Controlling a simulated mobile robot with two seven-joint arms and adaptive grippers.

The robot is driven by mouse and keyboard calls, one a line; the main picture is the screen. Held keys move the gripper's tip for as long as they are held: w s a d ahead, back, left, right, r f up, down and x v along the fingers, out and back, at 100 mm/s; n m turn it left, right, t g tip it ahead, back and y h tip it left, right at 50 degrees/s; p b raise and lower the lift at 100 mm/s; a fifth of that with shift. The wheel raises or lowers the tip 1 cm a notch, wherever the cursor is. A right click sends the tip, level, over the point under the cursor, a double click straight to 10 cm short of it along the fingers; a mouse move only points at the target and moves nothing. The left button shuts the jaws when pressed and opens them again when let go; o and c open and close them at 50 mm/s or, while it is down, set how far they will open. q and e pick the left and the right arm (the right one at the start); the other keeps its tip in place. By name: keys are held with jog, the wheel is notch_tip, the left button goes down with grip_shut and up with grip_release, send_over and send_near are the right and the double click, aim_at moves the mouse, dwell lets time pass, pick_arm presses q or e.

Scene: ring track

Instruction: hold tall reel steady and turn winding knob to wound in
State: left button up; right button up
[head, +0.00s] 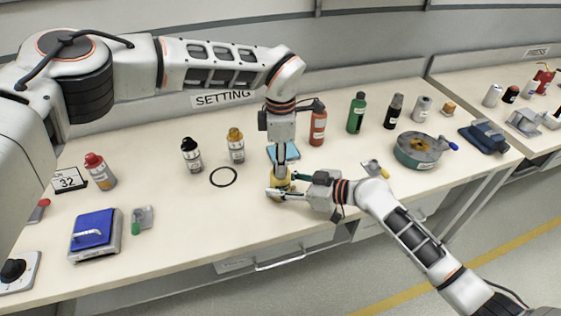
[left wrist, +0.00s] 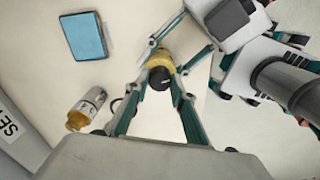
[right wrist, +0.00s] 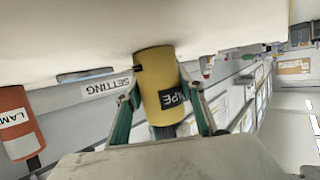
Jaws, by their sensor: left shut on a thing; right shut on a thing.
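The tall reel (head: 278,184) is a yellow cylinder standing upright near the table's front edge. Its dark label, partly reading "TAPE", shows in the right wrist view (right wrist: 156,88). The dark winding knob (left wrist: 160,79) is on top of the reel, seen from above in the left wrist view. My left gripper (head: 281,173) points straight down over the reel, its fingers shut on the knob. My right gripper (head: 279,186) comes in level from the right, its fingers shut around the reel's body. The fingers hide part of the reel and knob in the head view.
A light-blue pad (head: 285,153) lies just behind the reel, and a black ring (head: 223,176) lies to its left. Several bottles stand behind, including an orange one (head: 318,128). A round green drum (head: 420,150) stands to the right.

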pick_arm(q)
jog(key=shift+m, duration=1)
jog(key=o, duration=1.1)
notch_tip(320, 180, up, 12)
